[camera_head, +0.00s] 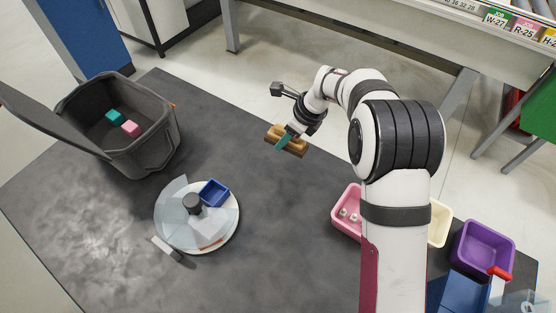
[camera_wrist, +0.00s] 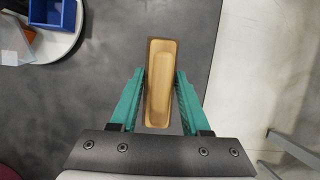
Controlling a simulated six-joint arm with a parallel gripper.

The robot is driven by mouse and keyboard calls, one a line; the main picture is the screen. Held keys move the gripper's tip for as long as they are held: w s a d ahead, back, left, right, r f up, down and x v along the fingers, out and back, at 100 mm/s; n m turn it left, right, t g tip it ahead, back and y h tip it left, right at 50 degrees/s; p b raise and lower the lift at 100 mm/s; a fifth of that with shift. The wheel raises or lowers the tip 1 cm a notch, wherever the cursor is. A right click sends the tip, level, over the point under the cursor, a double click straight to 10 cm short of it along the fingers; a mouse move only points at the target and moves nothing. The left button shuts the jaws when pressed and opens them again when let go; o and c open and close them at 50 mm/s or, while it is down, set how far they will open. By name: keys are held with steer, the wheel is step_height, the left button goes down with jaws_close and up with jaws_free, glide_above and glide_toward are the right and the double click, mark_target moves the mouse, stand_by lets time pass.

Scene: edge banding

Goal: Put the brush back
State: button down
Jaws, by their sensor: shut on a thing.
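The brush, a light brown wooden block (camera_head: 287,140), is near the far edge of the dark grey work surface (camera_head: 270,225). My gripper (camera_head: 284,142) has its green fingers on either side of the block and is shut on it. In the wrist view the block (camera_wrist: 160,85) lies lengthwise between the two green fingers (camera_wrist: 158,103), with a long rounded hollow facing the camera. No bristles can be made out. I cannot tell whether the block touches the surface below.
A black open bin (camera_head: 150,150) holds a teal and a pink block at the left. A round white stand (camera_head: 226,232) carries clear panels and a small blue tray (camera_head: 214,192). Pink (camera_head: 345,226), cream (camera_head: 438,222) and purple bins (camera_head: 483,249) stand at right.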

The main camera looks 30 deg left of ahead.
steer(key=w+r, duration=0.2)
steer(key=w, duration=0.3)
glide_above(254, 140)
steer(key=d, duration=0.1)
steer(key=shift+m, duration=0.4)
steer(key=f, duration=0.7)
steer(key=shift+s+d, duration=0.1)
steer(key=shift+d, duration=0.1)
steer(key=shift+f, duration=1.95)
steer(key=shift+f, duration=0.1)
steer(key=shift+c, duration=1.8)
jaws_free()
